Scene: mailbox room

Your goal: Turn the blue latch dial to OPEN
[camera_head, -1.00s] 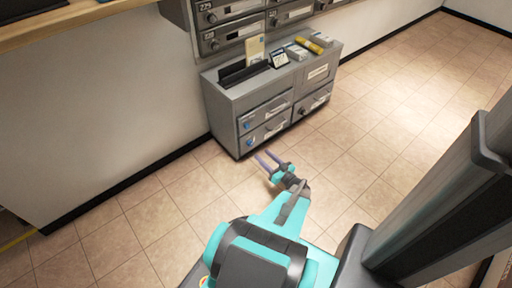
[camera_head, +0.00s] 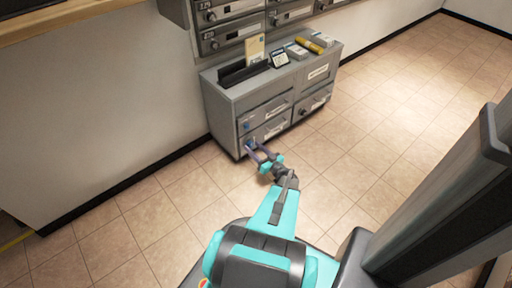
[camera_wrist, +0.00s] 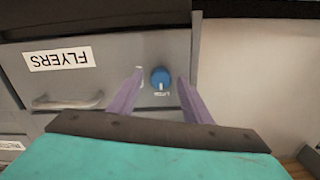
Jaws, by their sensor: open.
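The blue latch dial (camera_wrist: 160,76) is a round knob with a white pointer mark, on the grey front of a drawer labelled FLYERS, which appears upside down in the wrist view. In the head view a blue dial (camera_head: 249,145) shows on the lower left drawer of the grey cabinet. My gripper (camera_wrist: 160,82) is open, with one purple finger on each side of the dial in the wrist view. In the head view my gripper (camera_head: 258,151) is close to the lower left drawer. I cannot tell whether the fingers touch the dial.
Another blue dial (camera_head: 247,126) is on the drawer above. A drawer handle (camera_wrist: 68,102) is beside the dial. The cabinet top (camera_head: 238,88) holds a black tray, boxes and a yellow roll (camera_head: 308,46). The tiled floor (camera_head: 160,215) is clear.

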